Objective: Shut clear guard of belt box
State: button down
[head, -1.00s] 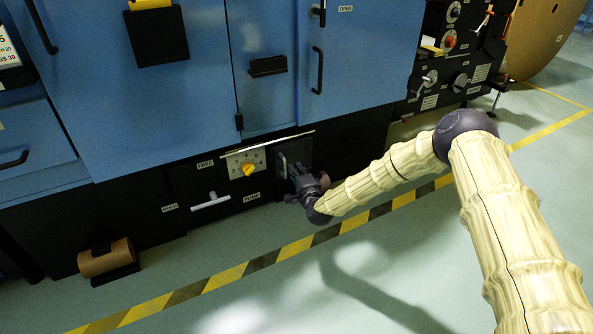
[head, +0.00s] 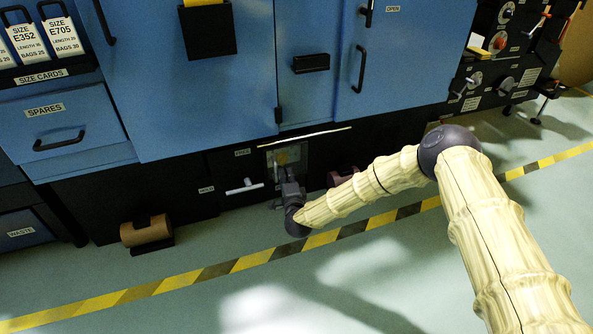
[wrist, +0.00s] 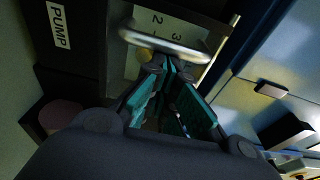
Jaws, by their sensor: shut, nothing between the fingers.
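The belt box sits low on the machine, with a pale dial panel (wrist: 180,22) marked with numbers and a yellow knob (head: 282,158). The clear guard (head: 300,156) now lies across the front of the panel, and the knob looks dimmed behind it. I cannot tell if it is fully seated. A curved metal handle (wrist: 165,46) crosses in front of the panel in the wrist view. My gripper (head: 290,173) is in front of the guard; its fingers (wrist: 166,66) are together and empty, with the tips close to the handle. Contact is unclear.
A silver T-handle (head: 245,186) sticks out left of the box. A brown roll (head: 146,230) juts out at floor level farther left. A pale strip (head: 310,134) runs above the box. The floor (head: 220,290) in front, past the striped tape, is clear.

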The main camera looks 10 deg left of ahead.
jog(key=shift+s+a, duration=0.15)
jog(key=shift+a, duration=0.15)
jog(key=w+d, duration=0.2)
jog(key=d, duration=0.1)
jog(key=shift+w+d, duration=0.2)
jog(key=shift+w, duration=0.15)
jog(key=p, duration=0.4)
send_near(292, 161)
jog(key=shift+v, duration=2.8)
